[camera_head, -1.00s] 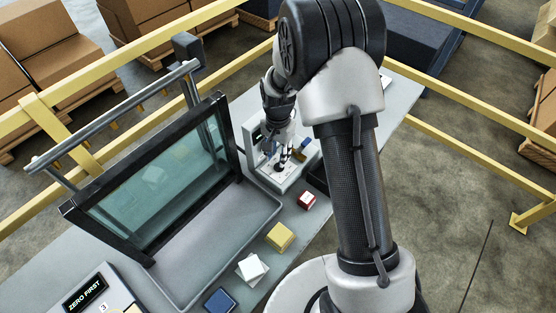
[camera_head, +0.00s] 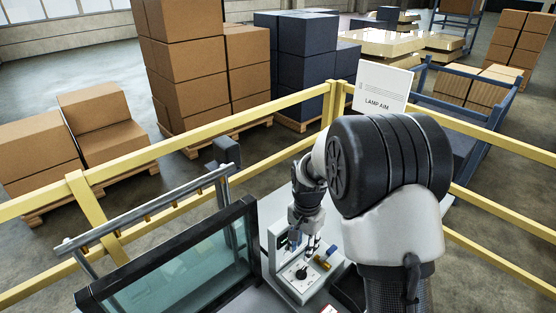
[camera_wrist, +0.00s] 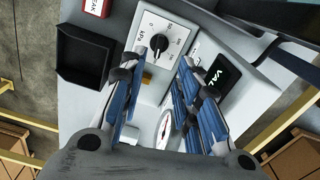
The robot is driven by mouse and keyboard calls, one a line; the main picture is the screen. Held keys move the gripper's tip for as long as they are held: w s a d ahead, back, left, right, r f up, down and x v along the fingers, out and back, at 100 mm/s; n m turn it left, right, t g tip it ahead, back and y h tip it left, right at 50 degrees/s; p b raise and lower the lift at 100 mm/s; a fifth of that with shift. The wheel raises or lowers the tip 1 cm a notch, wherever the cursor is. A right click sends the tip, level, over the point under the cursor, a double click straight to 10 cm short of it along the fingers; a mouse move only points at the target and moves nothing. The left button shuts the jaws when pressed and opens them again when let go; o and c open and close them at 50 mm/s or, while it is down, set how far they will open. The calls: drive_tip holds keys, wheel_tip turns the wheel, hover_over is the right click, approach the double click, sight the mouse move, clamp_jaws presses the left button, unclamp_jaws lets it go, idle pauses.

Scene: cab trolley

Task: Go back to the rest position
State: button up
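My gripper (camera_head: 303,244) hangs low over a light grey instrument panel with a black knob (camera_head: 301,272). In the wrist view its two blue-padded fingers (camera_wrist: 157,85) stand apart with nothing held between them. The knob (camera_wrist: 159,43) sits on a white scaled dial plate beyond the fingertips, apart from them. A round gauge with a red needle (camera_wrist: 165,128) shows between the fingers. A dark screen with green letters (camera_wrist: 222,75) is to the right, partly behind a finger.
A dark-framed glass panel (camera_head: 190,265) stands left of the instrument. A black open bin (camera_wrist: 85,58) and a red labelled block (camera_wrist: 96,8) lie left of the knob. Yellow rails (camera_head: 270,108) fence the back. A "LAMP AIM" sign (camera_head: 381,86) and stacked cartons (camera_head: 185,60) stand behind.

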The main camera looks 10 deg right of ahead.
drive_tip(key=s+r+n+t, duration=0.3)
drive_tip(key=s+r+n, duration=0.3)
drive_tip(key=s+r, duration=1.35)
drive_tip(key=s+r+n+t, duration=0.1)
drive_tip(key=s+n, duration=0.2)
drive_tip(key=s, duration=0.5)
drive_tip(key=shift+d+r+t, duration=0.3)
drive_tip(key=shift+d, duration=0.15)
drive_tip(key=shift+c, duration=0.4)
